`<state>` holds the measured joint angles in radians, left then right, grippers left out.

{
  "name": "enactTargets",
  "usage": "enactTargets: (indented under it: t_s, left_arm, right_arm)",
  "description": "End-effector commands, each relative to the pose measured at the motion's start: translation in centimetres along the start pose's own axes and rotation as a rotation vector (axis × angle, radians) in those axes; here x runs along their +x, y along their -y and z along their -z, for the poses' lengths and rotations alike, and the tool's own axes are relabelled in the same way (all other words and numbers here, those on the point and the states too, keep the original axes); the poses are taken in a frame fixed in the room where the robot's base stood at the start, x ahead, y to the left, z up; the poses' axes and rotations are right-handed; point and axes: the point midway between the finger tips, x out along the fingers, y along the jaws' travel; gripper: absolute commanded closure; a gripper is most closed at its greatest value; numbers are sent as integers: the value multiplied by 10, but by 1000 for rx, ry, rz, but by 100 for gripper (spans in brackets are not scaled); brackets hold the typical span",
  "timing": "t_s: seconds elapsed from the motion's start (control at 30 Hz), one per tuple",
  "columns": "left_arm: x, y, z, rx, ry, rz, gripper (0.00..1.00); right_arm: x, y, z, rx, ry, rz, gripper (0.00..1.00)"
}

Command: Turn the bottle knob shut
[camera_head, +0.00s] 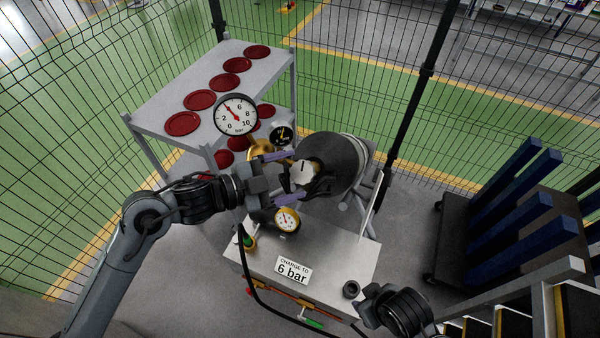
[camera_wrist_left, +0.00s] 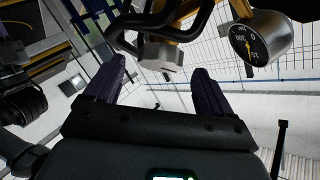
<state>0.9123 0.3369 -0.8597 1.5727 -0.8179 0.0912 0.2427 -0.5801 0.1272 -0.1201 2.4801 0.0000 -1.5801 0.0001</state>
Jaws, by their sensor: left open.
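The dark grey gas bottle (camera_head: 345,160) lies tilted behind the table, its neck end toward my left arm. A pale round knob (camera_head: 303,172) with a dark line sits at that end. My left gripper (camera_head: 287,177) is open, its two purple fingers on either side of the knob; whether they touch it cannot be told. In the left wrist view a grey faceted knob (camera_wrist_left: 160,58) shows beyond the gap between the fingers (camera_wrist_left: 158,85). The right arm shows at the lower right; its fingers cannot be made out.
A large dial gauge (camera_head: 236,114), a black gauge (camera_head: 283,135) and a brass gauge (camera_head: 286,220) surround the left gripper. A table (camera_head: 340,252) carries a "6 bar" sign (camera_head: 293,270). A shelf with red discs (camera_head: 200,100) stands left. A black hose crosses below.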

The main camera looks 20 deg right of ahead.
Motion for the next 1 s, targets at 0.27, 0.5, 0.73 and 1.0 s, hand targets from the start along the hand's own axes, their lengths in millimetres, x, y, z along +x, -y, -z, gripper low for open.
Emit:
enactTargets:
  t_s: [0.27, 0.5, 0.73, 1.0]
  left_arm:
    - [-46, -1, -2, 1, 1, 1, 16]
    - [-65, 0, 0, 0, 0, 1, 16]
    - [-67, 0, 1, 0, -1, 0, 16]
    - [-69, -2, -1, -22, -3, 23, 16]
  right_arm:
    - [13, 1, -4, 1, 0, 1, 57]
    - [16, 2, -5, 6, -1, 5, 57]
    - [16, 3, -4, 10, -1, 8, 57]
    - [14, 3, -4, 10, -1, 8, 57]
